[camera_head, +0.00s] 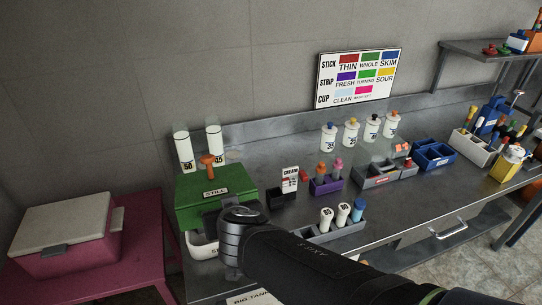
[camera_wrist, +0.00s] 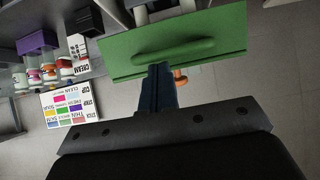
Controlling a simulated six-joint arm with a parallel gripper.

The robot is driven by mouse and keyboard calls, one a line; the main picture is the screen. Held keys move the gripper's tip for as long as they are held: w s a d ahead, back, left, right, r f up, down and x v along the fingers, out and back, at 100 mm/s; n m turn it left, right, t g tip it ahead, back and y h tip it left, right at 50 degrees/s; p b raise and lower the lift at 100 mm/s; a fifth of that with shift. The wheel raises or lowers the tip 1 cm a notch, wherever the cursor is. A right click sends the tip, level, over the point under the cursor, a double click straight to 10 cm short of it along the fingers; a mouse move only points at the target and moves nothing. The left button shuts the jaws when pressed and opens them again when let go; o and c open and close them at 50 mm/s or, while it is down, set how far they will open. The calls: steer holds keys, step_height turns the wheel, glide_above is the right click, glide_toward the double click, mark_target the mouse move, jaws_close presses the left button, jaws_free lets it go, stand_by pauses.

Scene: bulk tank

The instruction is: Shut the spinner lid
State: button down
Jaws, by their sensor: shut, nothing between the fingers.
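The spinner has a green lid (camera_head: 208,184) with a "STILL" label and an orange knob (camera_head: 207,161) at its back, over a white body (camera_head: 201,246) at the left end of the steel bench. I cannot tell whether the lid is fully down. In the wrist view, the green lid (camera_wrist: 215,36) shows with a rounded green bar (camera_wrist: 172,52) along it. My gripper (camera_wrist: 158,68) is shut and empty, its tips close to the lid's edge below that bar. I cannot tell whether they touch. In the head view, my wrist hides the fingers and the spinner's front right part.
Two tall white cylinders (camera_head: 198,148) stand behind the spinner. A "CREAM" card (camera_head: 290,178), a purple rack (camera_head: 326,185) and a grey bottle holder (camera_head: 337,234) stand to the right. A magenta box with a pale lid (camera_head: 66,225) is on the left.

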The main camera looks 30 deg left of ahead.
steer(key=s+d+f, duration=0.3)
steer(key=f, duration=0.7)
steer(key=shift+s+d+f, duration=0.15)
steer(key=shift+d+f, duration=0.05)
steer(key=shift+d, duration=0.1)
stand_by(0.6)
steer(key=w+a+r, duration=0.4)
steer(key=a+r, duration=0.1)
steer(key=r, duration=0.4)
steer(key=w+a+r, duration=0.4)
steer(key=w+r, duration=0.1)
steer(key=r, duration=0.5)
steer(key=w+a+r, duration=0.4)
steer(key=w+a, duration=0.3)
steer(key=a, duration=0.1)
steer(key=shift+w, duration=0.3)
